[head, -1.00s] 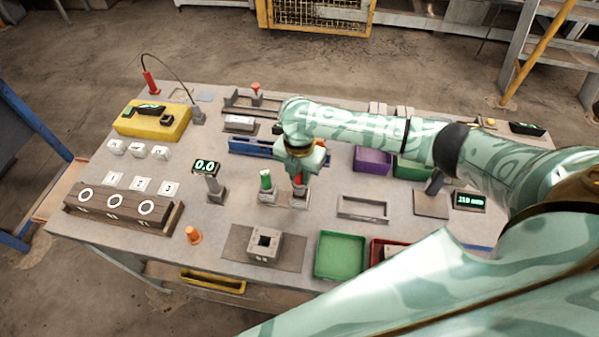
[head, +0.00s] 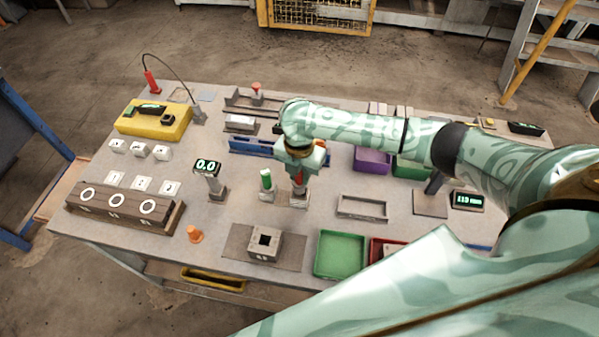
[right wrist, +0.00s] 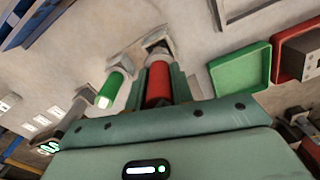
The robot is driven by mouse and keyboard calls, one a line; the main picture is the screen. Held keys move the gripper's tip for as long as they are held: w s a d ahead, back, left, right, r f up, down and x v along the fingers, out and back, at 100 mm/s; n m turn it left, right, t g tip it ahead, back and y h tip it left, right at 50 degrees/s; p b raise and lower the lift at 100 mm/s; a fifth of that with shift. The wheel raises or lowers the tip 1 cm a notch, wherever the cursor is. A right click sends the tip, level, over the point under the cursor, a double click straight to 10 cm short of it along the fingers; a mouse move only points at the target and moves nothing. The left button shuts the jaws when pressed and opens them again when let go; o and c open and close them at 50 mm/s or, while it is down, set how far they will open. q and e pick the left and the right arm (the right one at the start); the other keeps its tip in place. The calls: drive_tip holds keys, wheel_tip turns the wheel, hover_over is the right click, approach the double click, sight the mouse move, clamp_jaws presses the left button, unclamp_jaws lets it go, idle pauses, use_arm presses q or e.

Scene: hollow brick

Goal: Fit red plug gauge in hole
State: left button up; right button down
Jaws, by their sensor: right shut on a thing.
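The red plug gauge (head: 298,181) stands upright at its small grey stand (head: 299,199). My right gripper (head: 300,174) points down over it and is shut on it. In the right wrist view the red gauge (right wrist: 158,84) sits between the two fingers, with its lower end at the grey stand; I cannot tell whether it is fully seated. The hollow brick (head: 265,256), a grey block with a dark square hole in its top, sits on a brown mat (head: 236,242), nearer than the gripper and to its left. My left gripper is not in view.
A green plug gauge (head: 266,179) stands close to the left of the red one. A post with a 0.0 display (head: 206,166) is further left. A green tray (head: 340,255), a red tray (head: 376,250) and a grey frame (head: 362,208) lie to the right. An orange cone (head: 194,235) stands left of the mat.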

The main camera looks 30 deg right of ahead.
sight(300, 184)
drive_tip(key=shift+f+b, duration=1.2)
drive_tip(key=shift+f, duration=1.15)
drive_tip(key=c, duration=1.1)
unclamp_jaws()
drive_tip(key=shift+r, duration=0.15)
wheel_tip(300, 184, up, 16)
drive_tip(key=p, duration=0.5)
drive_tip(key=shift+r, duration=0.1)
